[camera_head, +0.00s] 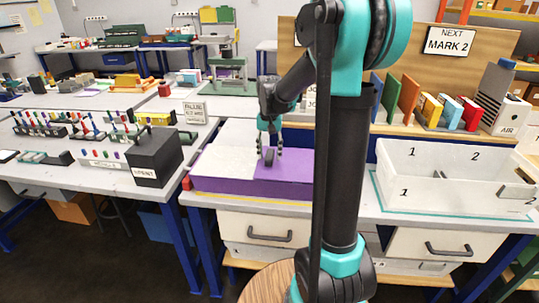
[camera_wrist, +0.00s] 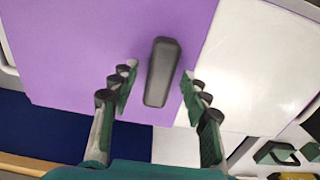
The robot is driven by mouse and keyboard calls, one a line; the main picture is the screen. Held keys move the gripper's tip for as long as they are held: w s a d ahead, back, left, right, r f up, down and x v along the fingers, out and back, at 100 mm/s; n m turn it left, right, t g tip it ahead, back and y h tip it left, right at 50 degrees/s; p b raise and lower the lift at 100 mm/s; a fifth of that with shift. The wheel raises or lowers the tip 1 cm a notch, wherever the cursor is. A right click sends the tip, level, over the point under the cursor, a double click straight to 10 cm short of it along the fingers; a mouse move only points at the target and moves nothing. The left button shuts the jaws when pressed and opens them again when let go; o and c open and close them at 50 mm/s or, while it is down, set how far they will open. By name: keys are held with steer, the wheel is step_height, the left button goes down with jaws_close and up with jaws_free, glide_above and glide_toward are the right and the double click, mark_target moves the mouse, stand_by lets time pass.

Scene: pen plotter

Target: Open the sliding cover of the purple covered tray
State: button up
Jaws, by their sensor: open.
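The purple covered tray (camera_head: 250,187) sits on the bench in the head view, with a white area (camera_head: 222,162) at its left and a purple area at its right. In the wrist view the purple surface (camera_wrist: 90,50) carries an upright dark grey handle (camera_wrist: 163,72), close to its border with a white surface (camera_wrist: 250,70). My gripper (camera_head: 269,148) is over the tray. In the wrist view my open gripper (camera_wrist: 160,90) has one finger on each side of the handle, with gaps showing on both sides. Whether the white area is the tray's inside, I cannot tell.
A white divided box (camera_head: 445,200) stands on the bench at right. A black box (camera_head: 157,158) and a red block (camera_head: 187,183) are at left. Upright coloured books (camera_head: 410,98) and a wooden board are behind. My arm hides part of the bench centre.

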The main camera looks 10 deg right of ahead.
steer(key=shift+f, duration=0.4)
jaws_close()
